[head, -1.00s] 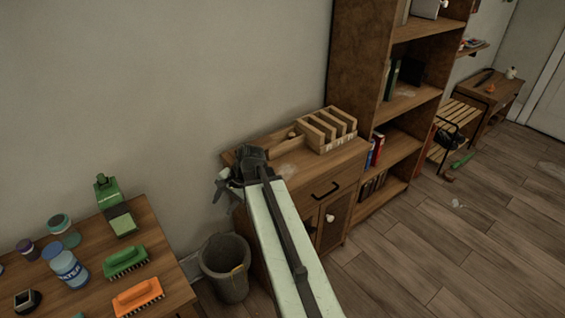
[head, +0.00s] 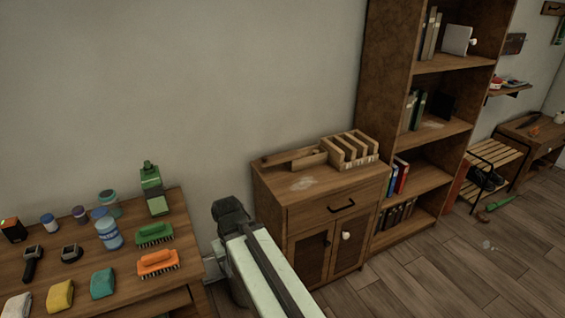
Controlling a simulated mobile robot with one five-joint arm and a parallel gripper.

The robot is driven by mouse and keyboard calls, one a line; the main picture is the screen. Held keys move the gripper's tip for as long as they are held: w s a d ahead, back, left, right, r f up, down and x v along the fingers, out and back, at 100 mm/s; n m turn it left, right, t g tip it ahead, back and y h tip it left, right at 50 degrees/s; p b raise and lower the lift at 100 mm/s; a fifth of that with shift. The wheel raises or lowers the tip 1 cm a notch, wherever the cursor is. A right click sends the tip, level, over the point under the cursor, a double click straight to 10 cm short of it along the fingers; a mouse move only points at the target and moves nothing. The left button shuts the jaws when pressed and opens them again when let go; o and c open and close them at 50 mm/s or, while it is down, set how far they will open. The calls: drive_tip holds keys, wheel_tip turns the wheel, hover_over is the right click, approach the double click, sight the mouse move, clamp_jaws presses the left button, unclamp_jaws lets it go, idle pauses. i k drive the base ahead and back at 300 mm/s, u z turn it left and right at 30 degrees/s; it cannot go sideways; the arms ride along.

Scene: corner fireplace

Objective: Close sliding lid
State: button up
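A light wooden box with several upright dividers (head: 352,150) stands on top of the small brown cabinet (head: 318,190). A flat wooden piece (head: 292,157) extends from its left side along the wall; it may be the sliding lid, but I cannot tell for sure. My arm reaches up from the bottom of the head view and ends in a dark joint left of the cabinet, below its top. No contact between my arm and the box shows.
A table (head: 190,240) at left holds brushes, jars, cloths and a green bottle (head: 153,188). A tall bookshelf (head: 390,100) stands right of the cabinet. A slatted rack (head: 492,158) is farther right. The wood floor (head: 450,265) at right is mostly clear.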

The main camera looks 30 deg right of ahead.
sight(265, 161)
drive_tip(key=u, duration=2.95)
drive_tip(key=k, duration=1.8)
drive_tip(key=z, duration=1.7)
drive_tip(key=i, duration=1)
drive_tip(key=z, duration=0.05)
